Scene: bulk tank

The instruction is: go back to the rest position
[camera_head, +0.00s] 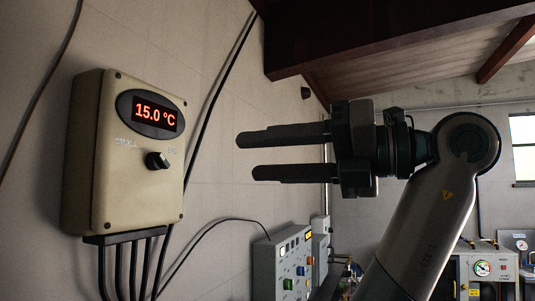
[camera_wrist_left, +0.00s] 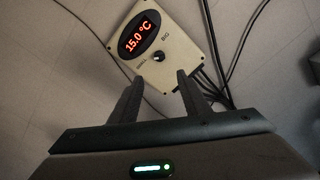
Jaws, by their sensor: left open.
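My left gripper (camera_head: 245,156) is open in the head view, its two dark fingers pointing left toward a beige control box (camera_head: 85,155) on the wall. The fingers are empty and a clear gap separates them from the box. In the left wrist view the open fingers (camera_wrist_left: 159,79) point at the same box (camera_wrist_left: 183,42), with its black knob (camera_wrist_left: 158,56) between and beyond the tips. The knob also shows in the head view (camera_head: 157,160), below a red display (camera_head: 156,113) reading 15.0 °C. My right gripper is not in view.
Black cables (camera_head: 134,265) run down from the box and along the wall. A grey panel with coloured buttons (camera_head: 284,270) is below the gripper. A pale unit with a gauge (camera_head: 485,270) stands at the lower right. A dark beam (camera_head: 390,40) crosses above.

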